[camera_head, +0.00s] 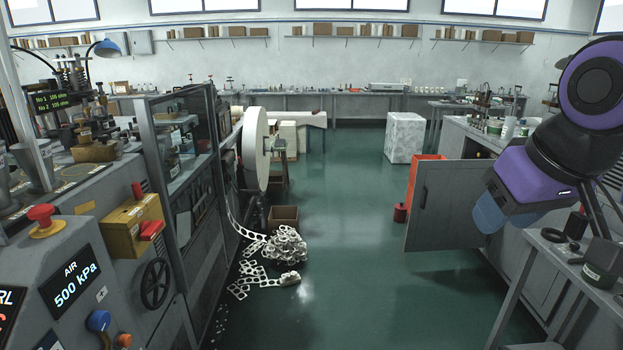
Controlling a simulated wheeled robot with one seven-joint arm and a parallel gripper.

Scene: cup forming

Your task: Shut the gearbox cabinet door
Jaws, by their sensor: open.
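The grey cabinet door (442,205) stands wide open on the right side of the aisle. It sticks out into the aisle from the grey cabinet beneath the right-hand workbench. Part of the door's right side and the cabinet's opening are hidden behind my arm. My arm, dark with purple and blue covers, reaches in from the upper right and appears in front of the door's right part. I cannot tell from this view whether the arm touches the door.
An orange-red bin (428,160) and a small red canister (400,213) are by the door. A small bench (570,262) stands at the front right. Punched white scrap (275,250) lies by the machine on the left.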

